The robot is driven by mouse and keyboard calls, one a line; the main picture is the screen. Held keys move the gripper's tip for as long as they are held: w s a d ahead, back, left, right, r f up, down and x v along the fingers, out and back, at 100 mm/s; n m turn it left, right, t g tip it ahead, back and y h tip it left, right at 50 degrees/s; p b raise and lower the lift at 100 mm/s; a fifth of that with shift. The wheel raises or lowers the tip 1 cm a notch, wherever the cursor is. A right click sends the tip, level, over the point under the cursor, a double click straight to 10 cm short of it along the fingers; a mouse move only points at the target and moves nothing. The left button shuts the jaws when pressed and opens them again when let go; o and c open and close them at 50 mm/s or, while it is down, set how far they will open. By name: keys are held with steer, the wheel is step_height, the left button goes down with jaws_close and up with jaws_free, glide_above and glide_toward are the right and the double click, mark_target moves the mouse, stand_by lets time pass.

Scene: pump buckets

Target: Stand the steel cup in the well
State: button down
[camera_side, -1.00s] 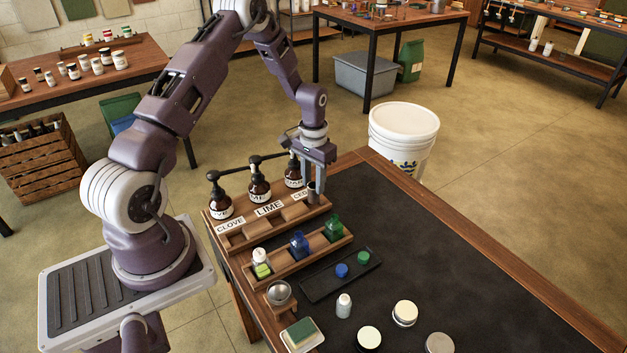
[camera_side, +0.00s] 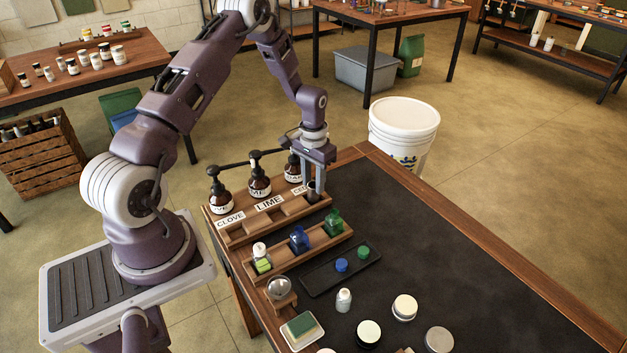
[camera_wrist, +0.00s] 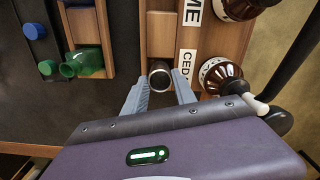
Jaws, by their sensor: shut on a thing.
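The steel cup (camera_wrist: 159,77) is between the two fingertips of my gripper (camera_wrist: 160,88) in the wrist view, its dark round mouth facing the camera. In the side view my gripper (camera_side: 314,190) points down at the right end of the wooden pump rack (camera_side: 233,239), in front of the cedar label. The cup (camera_side: 312,193) is mostly hidden by the fingers there. It is at the rack's front row of wells, by the right-end well (camera_wrist: 161,35); I cannot tell whether its base touches the well floor.
Brown pump bottles (camera_side: 259,186) stand behind the labels, close to my gripper. A lower rack (camera_side: 318,251) in front holds clear, blue and green bottles. A black tray (camera_side: 318,283) carries blue and green caps.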

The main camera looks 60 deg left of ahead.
steer(key=shift+f, duration=0.3)
steer(key=c, duration=0.9)
jaws_free()
steer(key=shift+r, duration=3.45)
